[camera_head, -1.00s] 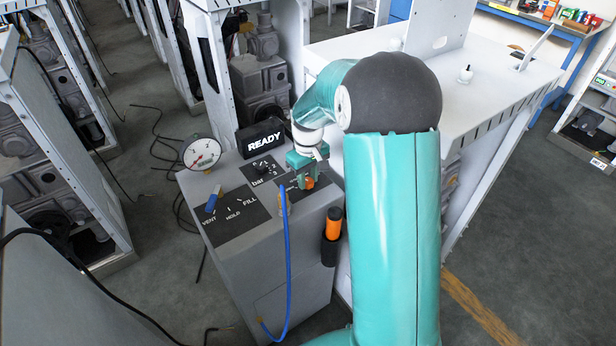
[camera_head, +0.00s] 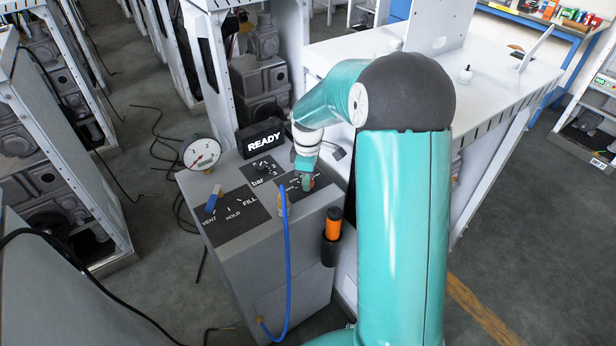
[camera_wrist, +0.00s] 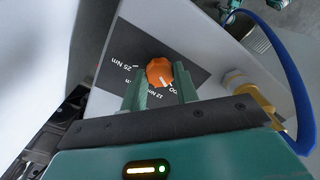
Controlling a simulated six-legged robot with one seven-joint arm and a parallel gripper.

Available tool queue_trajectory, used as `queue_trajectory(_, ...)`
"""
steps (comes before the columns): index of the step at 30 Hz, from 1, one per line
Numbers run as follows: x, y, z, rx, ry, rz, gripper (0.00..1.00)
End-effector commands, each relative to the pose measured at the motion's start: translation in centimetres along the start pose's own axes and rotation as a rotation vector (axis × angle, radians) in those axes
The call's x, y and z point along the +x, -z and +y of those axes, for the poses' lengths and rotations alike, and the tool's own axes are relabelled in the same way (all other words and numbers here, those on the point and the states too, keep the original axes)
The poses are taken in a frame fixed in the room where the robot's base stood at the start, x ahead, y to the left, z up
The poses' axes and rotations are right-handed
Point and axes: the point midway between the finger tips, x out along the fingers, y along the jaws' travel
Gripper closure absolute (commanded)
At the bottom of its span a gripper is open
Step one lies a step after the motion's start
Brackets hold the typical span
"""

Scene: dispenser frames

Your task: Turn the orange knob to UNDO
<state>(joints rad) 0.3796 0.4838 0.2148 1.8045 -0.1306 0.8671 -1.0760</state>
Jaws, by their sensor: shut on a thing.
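The orange knob (camera_wrist: 160,71) sits on a black label plate on top of the grey cabinet. In the wrist view my gripper (camera_wrist: 159,78) has one green finger on each side of the knob and is shut on it. A short white mark on the knob points down, toward my gripper, near the end of a partly hidden word ending in "DO" (camera_wrist: 173,89). In the head view my gripper (camera_head: 306,184) covers most of the knob.
The cabinet top also carries a blue lever (camera_head: 212,200) on the VENT/HOLD/FILL plate, a black "bar" dial (camera_head: 265,168), a gauge (camera_head: 201,153) and a READY display (camera_head: 262,139). A blue hose (camera_head: 287,265) hangs from a brass fitting close beside the knob.

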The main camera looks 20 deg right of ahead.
Motion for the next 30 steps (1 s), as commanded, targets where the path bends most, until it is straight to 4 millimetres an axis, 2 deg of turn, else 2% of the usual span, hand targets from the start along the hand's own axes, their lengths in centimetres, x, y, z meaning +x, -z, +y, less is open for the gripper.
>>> queue_trajectory(15,-0.1,0.09,0.08,-0.023,-0.003,0.002,0.93)
queue_trajectory(16,-0.1,0.09,0.08,-0.023,-0.003,0.002,0.66)
queue_trajectory(19,-0.08,0.07,0.06,-0.022,-0.002,0.001,0.48)
queue_trajectory(30,-0.54,0.04,0.06,-0.021,-0.002,0.001,0.48)
